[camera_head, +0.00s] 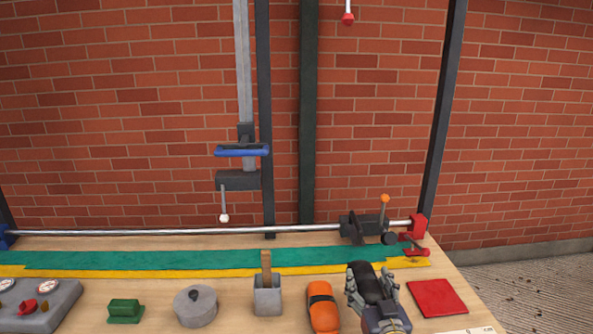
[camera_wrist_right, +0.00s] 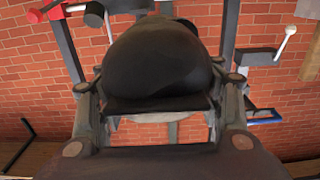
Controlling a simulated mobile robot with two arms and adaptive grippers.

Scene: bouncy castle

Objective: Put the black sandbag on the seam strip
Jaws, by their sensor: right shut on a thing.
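The black sandbag (camera_head: 364,278) is a dark rounded bag at the right front of the table in the head view. It fills the upper middle of the right wrist view (camera_wrist_right: 158,62). My right gripper (camera_head: 373,290) is shut on it, with a finger on each side. The seam strip (camera_head: 190,258) is a long teal band with a yellow near edge, running across the table. In the head view the bag's far end overlaps the yellow edge; whether it touches the strip or hangs above it, I cannot tell. My left gripper is out of view.
A grey holder (camera_head: 267,297), a round grey weight (camera_head: 195,307) and a green block (camera_head: 126,311) stand further left. A metal rail (camera_head: 200,231) runs behind the strip.

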